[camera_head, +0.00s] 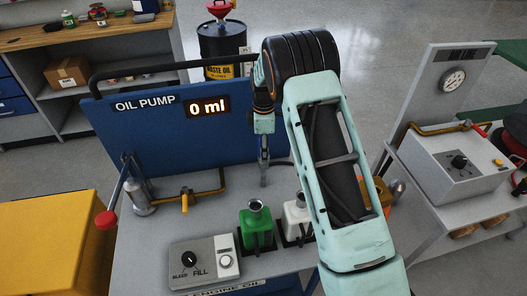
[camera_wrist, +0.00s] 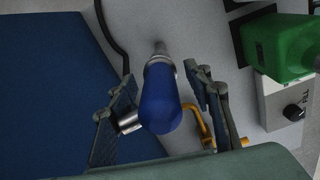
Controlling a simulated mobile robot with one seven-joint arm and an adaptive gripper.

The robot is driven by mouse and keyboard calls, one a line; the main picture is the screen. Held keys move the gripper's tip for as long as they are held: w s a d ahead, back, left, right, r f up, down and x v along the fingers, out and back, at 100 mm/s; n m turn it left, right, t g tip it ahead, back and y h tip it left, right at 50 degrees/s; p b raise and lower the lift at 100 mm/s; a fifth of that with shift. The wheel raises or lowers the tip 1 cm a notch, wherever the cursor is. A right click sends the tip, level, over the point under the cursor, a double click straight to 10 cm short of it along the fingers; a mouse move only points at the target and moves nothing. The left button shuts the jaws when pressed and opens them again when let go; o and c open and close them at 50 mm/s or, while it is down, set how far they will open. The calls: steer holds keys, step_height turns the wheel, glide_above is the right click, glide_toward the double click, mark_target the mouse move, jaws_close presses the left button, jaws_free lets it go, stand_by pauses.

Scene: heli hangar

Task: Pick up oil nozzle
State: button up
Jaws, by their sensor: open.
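The oil nozzle shows in the wrist view as a blue rounded body (camera_wrist: 160,105) with a silver collar and a narrow grey tip pointing to the top of the picture. My gripper (camera_wrist: 163,85) is open, with one finger on each side of the blue body. Gaps show between the nozzle and the fingers; I see no clear grip on it. In the head view my gripper (camera_head: 264,150) points down over the grey bench in front of the blue oil pump panel (camera_head: 150,135). There I cannot tell the nozzle apart from the fingers.
A green bottle (camera_head: 256,225) and a white bottle (camera_head: 297,217) stand close by on the bench. A fill control box (camera_head: 205,262) is at the front. A brass pipe with a yellow lever (camera_head: 184,203) and a red-knobbed lever (camera_head: 106,219) are to the left.

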jaws_close()
steer(key=shift+r, duration=0.2)
